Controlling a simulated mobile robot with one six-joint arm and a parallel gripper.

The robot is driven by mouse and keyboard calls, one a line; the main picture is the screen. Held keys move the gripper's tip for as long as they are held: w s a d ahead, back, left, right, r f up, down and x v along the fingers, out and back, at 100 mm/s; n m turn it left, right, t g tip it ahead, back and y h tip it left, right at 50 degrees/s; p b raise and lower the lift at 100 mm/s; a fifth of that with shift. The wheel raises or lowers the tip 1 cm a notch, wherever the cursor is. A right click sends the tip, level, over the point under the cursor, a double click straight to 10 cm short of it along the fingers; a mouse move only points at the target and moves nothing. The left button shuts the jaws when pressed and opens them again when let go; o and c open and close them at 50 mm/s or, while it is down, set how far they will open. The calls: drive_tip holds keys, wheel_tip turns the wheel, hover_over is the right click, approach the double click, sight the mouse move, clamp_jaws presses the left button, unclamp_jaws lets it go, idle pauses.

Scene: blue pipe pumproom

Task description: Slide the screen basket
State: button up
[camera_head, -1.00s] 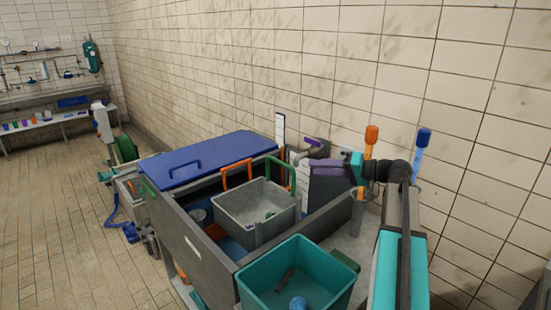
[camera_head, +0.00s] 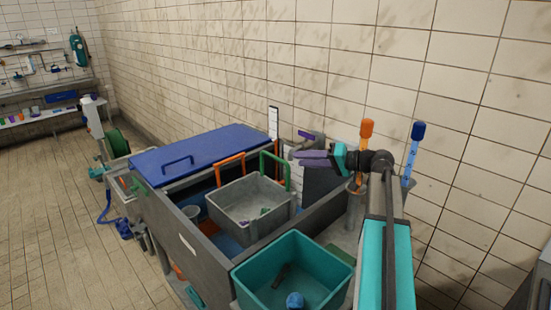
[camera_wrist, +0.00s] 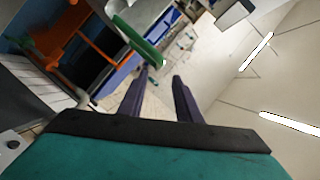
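The screen basket (camera_head: 226,222) is a grey open box in the tank, with small bits inside. It has an orange handle (camera_head: 231,163) and a green handle (camera_head: 289,172). My gripper (camera_head: 299,158) has purple fingers and hangs just right of the green handle in the head view. In the wrist view, my gripper (camera_wrist: 160,80) is open, its fingers apart and nothing between them. There the green handle (camera_wrist: 138,38) lies ahead and slightly left of the fingertips, apart from them. The orange handle (camera_wrist: 75,75) is farther left.
A blue lid (camera_head: 205,155) covers the tank's far end. The grey tank wall (camera_head: 180,235) runs along the left. A teal tub (camera_head: 255,275) with a blue item inside stands in front. Orange-topped (camera_head: 367,128) and blue-topped (camera_head: 417,131) tools stand right, by the tiled wall.

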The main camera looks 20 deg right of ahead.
sight(275, 158)
drive_tip(key=p+x, duration=0.3)
drive_tip(key=x, duration=0.8)
drive_tip(key=shift+w+a+f, duration=0.1)
drive_tip(key=shift+w+a, duration=0.05)
drive_tip(key=shift+w, duration=0.1)
clamp_jaws()
